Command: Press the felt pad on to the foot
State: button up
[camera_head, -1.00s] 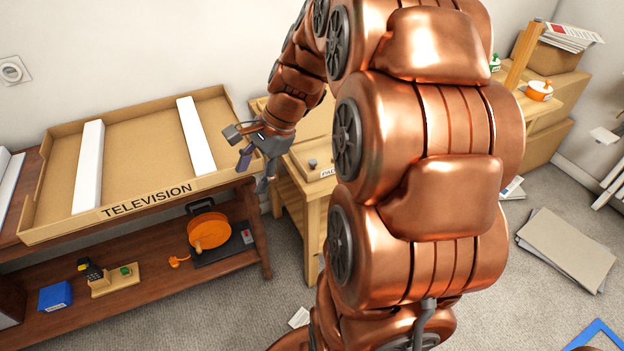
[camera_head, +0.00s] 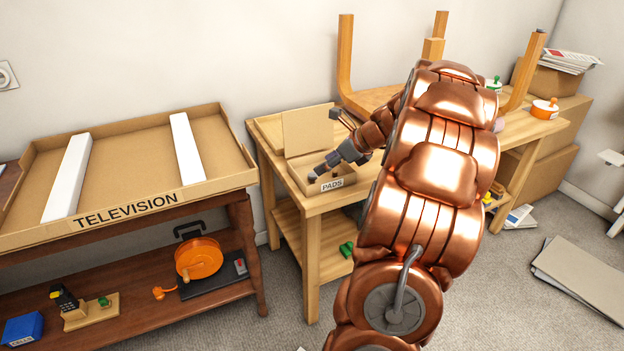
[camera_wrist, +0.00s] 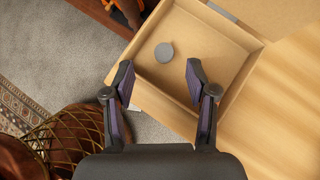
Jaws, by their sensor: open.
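The felt pad (camera_wrist: 164,52) is a small grey disc lying in the open cardboard PADS box (camera_head: 333,184). My gripper (camera_wrist: 159,75) is open and empty above this box, its fingertips on either side of the near side of the pad in the wrist view. In the head view my gripper (camera_head: 322,167) reaches down at the box, and I cannot separate the pad from the fingers there. A wooden piece of furniture stands upturned on the bench with its legs up; the left leg (camera_head: 346,50), a middle leg (camera_head: 440,24) and the right leg (camera_head: 526,70) show.
The box's raised lid (camera_head: 307,130) stands behind it on the wooden bench (camera_head: 312,215). The TELEVISION carton (camera_head: 125,170) lies on the dark shelf to the left. An orange-lidded pot (camera_head: 545,108) is near the right leg.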

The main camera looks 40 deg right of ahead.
aim_at(312, 174)
jog(key=x, duration=0.4)
jog(key=shift+d+f+b, duration=0.25)
jog(key=shift+f+b, duration=0.15)
jog(key=shift+f, duration=0.05)
jog(key=shift+w+a+f, duration=0.1)
jog(key=shift+w+f, duration=0.2)
jog(key=shift+w, duration=0.1)
jog(key=c, duration=0.8)
